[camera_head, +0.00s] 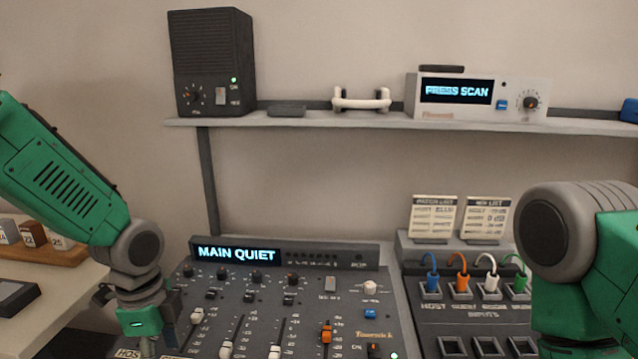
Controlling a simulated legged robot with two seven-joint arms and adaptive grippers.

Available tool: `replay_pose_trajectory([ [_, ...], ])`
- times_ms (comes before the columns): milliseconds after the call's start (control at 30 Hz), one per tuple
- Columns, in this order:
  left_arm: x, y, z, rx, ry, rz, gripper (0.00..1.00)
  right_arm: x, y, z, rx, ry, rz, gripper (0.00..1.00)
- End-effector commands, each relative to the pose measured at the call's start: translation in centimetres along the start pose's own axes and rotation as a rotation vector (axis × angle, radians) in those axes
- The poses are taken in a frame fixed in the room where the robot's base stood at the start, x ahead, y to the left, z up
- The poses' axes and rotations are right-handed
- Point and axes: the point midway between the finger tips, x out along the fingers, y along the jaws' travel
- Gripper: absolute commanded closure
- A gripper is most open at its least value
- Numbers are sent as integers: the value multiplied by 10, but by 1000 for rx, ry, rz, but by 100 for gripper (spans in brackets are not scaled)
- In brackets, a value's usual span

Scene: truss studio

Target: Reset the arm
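My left arm is green and grey and comes in from the left. Its wrist points down, and the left gripper (146,346) is over the left edge of the mixing console (256,308). Its fingertips run to the bottom edge of the picture, so I cannot see whether they are apart or touch anything. My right arm shows as a grey joint and green links at the right edge. Its gripper is out of the picture. The console's display reads "MAIN QUIET".
A patch panel (424,305) with blue, orange, white and green plugs stands right of the console, partly behind my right arm. A shelf (330,122) above holds a black speaker (212,60) and a white scanner unit (436,112). A side table (75,268) stands at left.

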Motion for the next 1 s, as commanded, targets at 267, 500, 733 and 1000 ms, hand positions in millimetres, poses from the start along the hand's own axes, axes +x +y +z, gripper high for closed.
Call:
replay_pose_trajectory([
  [267, 78, 44, -4, -277, 48, 25, 53, 5, 0, 0, 0, 0, 0, 60],
  [500, 176, 128, 7, -757, 61, 46, 53, 13, 0, 1, 0, -1, 0, 60],
  [733, 232, 223, 42, -1276, 20, -26, 53, 20, 0, 1, 0, -1, 0, 60],
  [1000, 239, 249, 59, -1450, 12, -85, 53, 21, 0, 1, 0, -1, 0, 60],
])
